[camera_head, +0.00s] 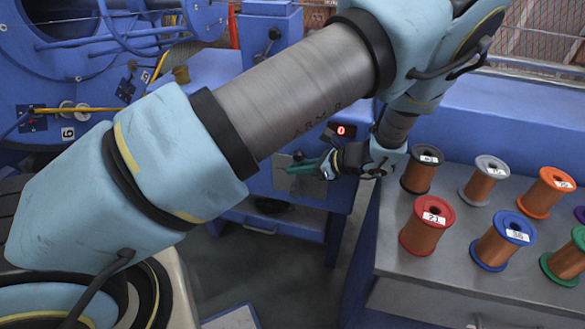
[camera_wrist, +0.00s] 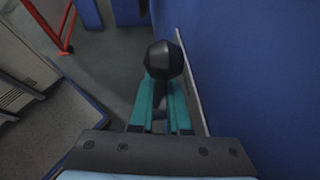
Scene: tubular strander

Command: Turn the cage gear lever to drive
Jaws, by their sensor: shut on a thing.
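A lever with a black faceted knob (camera_wrist: 164,60) stands at the tips of my gripper (camera_wrist: 162,88) in the wrist view. The two green fingers are closed around the lever just below the knob, and they hide its stem. In the head view my gripper (camera_head: 303,167) reaches left to the front of a blue machine cabinet, and the small dark knob (camera_head: 298,155) shows at its fingertips. The lever's markings and its exact position cannot be read. A small red display (camera_head: 341,130) showing 0 sits above my gripper.
A grey-topped bench (camera_head: 390,240) at the right holds several wire spools, including a red-rimmed one (camera_head: 427,225) and a black-rimmed one (camera_head: 422,169) close to my wrist. Another black-knobbed lever (camera_head: 274,33) stands on a blue housing behind. Floor is open below my gripper.

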